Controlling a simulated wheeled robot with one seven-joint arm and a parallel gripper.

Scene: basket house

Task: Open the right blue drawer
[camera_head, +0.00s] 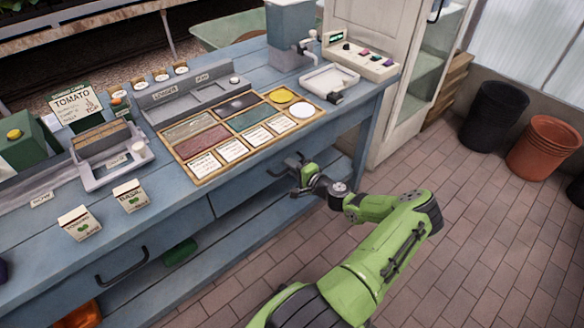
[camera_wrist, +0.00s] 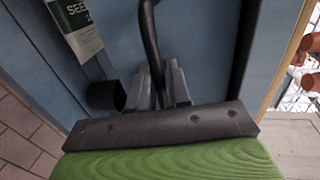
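The blue workbench has two drawers under its top. The right blue drawer (camera_head: 240,190) has a dark bar handle (camera_head: 278,170) near its right part. My gripper (camera_head: 303,178) is at this handle, partly hiding it. In the wrist view, the dark handle bar (camera_wrist: 150,40) runs down between the two grey fingers of my gripper (camera_wrist: 164,85), which look closed about it. The drawer front looks flush or nearly so; the arm hides part of it.
The left drawer has its own dark handle (camera_head: 122,268). Seed packets (camera_head: 130,196), a wooden sorting tray (camera_head: 262,150) and a tomato sign (camera_head: 75,105) stand on the bench. Tiled floor (camera_head: 480,235) in front is clear. A black bin (camera_head: 494,115) and terracotta pots (camera_head: 543,147) stand far right.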

